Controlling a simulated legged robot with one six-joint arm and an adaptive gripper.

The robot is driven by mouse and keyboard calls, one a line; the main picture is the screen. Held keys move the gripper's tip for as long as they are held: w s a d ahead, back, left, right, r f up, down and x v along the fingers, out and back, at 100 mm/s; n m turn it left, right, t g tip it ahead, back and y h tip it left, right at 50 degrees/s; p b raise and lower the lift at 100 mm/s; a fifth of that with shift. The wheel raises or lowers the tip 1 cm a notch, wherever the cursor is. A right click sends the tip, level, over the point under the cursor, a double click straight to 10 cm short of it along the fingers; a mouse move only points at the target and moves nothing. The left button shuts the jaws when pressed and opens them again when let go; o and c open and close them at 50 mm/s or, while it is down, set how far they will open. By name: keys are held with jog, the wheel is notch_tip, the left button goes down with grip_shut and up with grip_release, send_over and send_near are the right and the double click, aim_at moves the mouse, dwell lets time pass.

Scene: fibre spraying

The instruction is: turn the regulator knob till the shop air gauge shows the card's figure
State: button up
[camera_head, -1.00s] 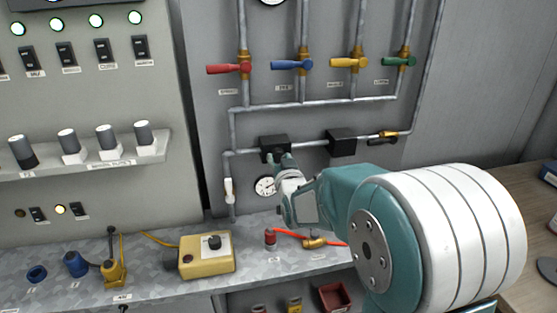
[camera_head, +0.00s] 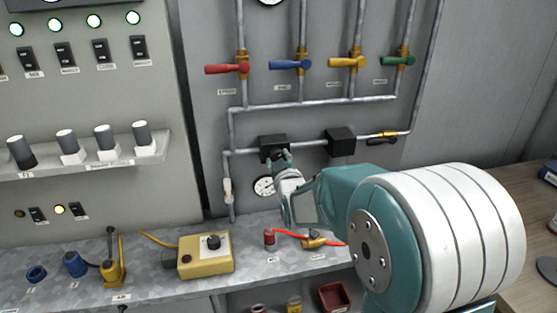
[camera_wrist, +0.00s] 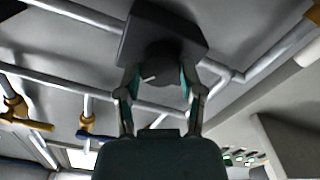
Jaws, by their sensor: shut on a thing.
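The regulator is a black box (camera_head: 272,146) on the lower grey pipe in the head view. In the wrist view its square body (camera_wrist: 160,32) fills the top middle, with a dark round knob (camera_wrist: 163,66) below it bearing a short pale mark. My gripper (camera_wrist: 162,82) has its two fingers on either side of this knob, shut on it. In the head view my gripper (camera_head: 283,160) reaches up to the box from below. A white round gauge (camera_head: 264,187) sits just below left; its reading is too small to tell. I see no readable card.
Red (camera_head: 227,69), blue (camera_head: 291,64), yellow (camera_head: 347,62) and green (camera_head: 397,61) valve handles are above. A second black box (camera_head: 341,141) is to the right. A yellow control box (camera_head: 206,254) and a red hose (camera_head: 290,233) lie on the grey bench (camera_head: 150,284).

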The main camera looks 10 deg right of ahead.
jog(key=n, duration=0.3)
jog(key=shift+a+f+n, duration=0.1)
jog(key=shift+f+n, duration=0.05)
jog(key=shift+n, duration=1.95)
jog(key=shift+f, duration=0.1)
jog(key=o, duration=1)
jog(key=shift+o, duration=0.8)
jog(key=shift+a, duration=0.1)
